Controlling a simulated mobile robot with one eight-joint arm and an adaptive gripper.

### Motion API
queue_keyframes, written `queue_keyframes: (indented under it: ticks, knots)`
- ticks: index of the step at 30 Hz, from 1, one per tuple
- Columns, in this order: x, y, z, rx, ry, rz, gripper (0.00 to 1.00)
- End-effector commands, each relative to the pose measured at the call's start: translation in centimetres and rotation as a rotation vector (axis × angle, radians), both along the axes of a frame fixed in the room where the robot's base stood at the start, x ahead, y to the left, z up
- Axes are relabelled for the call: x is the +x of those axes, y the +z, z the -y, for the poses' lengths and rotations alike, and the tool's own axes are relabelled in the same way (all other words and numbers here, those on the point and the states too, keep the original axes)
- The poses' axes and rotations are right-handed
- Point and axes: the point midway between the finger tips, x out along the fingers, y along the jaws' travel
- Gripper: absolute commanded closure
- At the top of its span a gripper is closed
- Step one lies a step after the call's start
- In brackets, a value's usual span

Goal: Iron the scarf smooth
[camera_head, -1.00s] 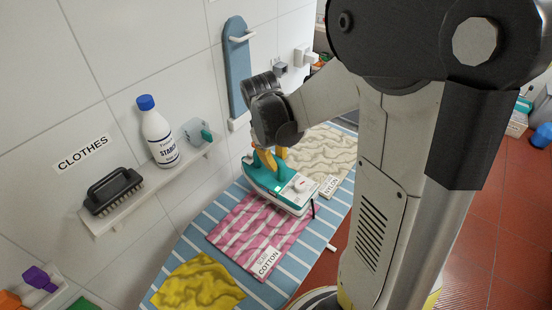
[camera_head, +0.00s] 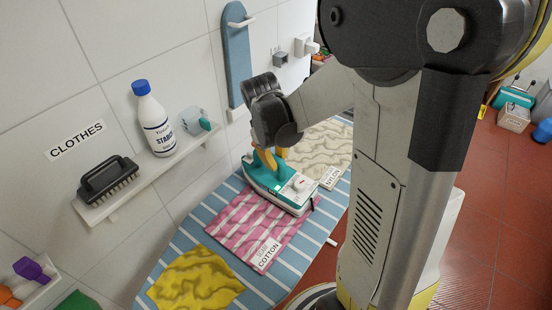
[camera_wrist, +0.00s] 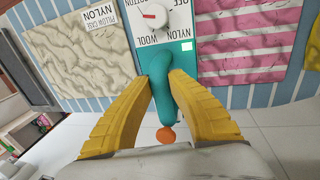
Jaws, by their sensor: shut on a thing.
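The pink and white scarf (camera_head: 246,229) lies on the striped ironing board (camera_head: 203,227), with a "SCARF COTTON" label (camera_head: 269,254) at its front right corner. It looks wavy and creased; part of it shows in the wrist view (camera_wrist: 250,40). The teal and white iron (camera_head: 290,190) is beside the scarf's far edge, between it and the beige pillow case (camera_head: 320,144). I cannot tell if its sole touches the board. My gripper (camera_head: 268,160) is shut on the iron's teal handle (camera_wrist: 160,75). The iron's dial (camera_wrist: 151,15) shows; its exact setting is unclear.
A crumpled yellow cloth (camera_head: 195,282) lies on the board's near end. Left, a wall shelf (camera_head: 143,180) holds a black brush (camera_head: 107,180), a starch bottle (camera_head: 153,119) and a clear cup (camera_head: 195,122). Red floor (camera_head: 490,195) is open at right.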

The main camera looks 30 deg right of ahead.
Motion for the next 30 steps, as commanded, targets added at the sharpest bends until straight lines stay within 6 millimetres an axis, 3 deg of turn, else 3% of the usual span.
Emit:
queue_keyframes:
  ticks: [30]
  knots:
    - [0.0, -1.4, 0.0, -0.001, 0.0, 0.0, 1.0]
